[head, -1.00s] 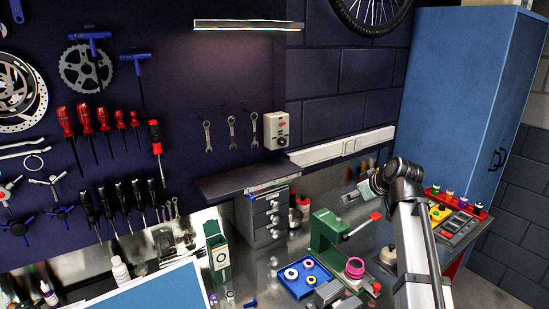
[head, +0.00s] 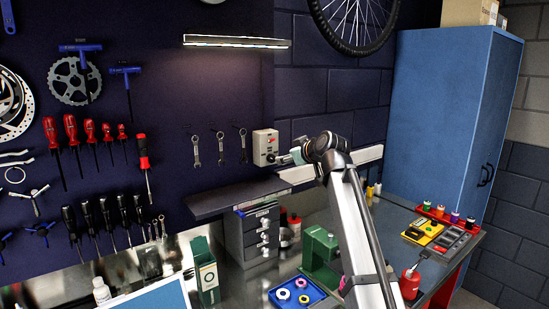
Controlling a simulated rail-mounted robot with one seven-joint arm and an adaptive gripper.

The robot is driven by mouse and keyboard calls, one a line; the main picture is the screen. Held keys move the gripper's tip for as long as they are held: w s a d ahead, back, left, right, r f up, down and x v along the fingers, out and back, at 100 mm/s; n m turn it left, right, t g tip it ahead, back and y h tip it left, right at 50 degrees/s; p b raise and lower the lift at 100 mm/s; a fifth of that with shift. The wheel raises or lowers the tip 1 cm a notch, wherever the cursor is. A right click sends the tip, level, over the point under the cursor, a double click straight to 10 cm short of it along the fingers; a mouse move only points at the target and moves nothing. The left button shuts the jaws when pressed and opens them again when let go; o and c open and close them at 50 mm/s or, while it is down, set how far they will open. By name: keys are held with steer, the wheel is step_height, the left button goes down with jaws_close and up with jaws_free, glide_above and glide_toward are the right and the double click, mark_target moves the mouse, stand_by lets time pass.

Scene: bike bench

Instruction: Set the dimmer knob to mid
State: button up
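The dimmer is a light-coloured wall box (head: 263,147) with a small red mark on its front. It is mounted on the dark wall, right of the hanging wrenches. Its knob (head: 271,157) is a small dark shape low on the front, too small and partly covered for its setting to be read. My gripper (head: 281,159) is at the box's lower right, close to the knob. I cannot tell whether it touches the knob, or whether its fingers are open or shut.
A lit lamp bar (head: 237,41) is on the wall above. A dark shelf (head: 238,195) juts out below the box, over a grey drawer unit (head: 251,235). A white trunking strip (head: 305,172) runs right of the box. A green press (head: 319,250) stands partly behind my arm.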

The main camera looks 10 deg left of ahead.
mark_target(273, 159)
steer(key=p+x, duration=0.2)
steer(key=x, duration=0.8)
jaws_close()
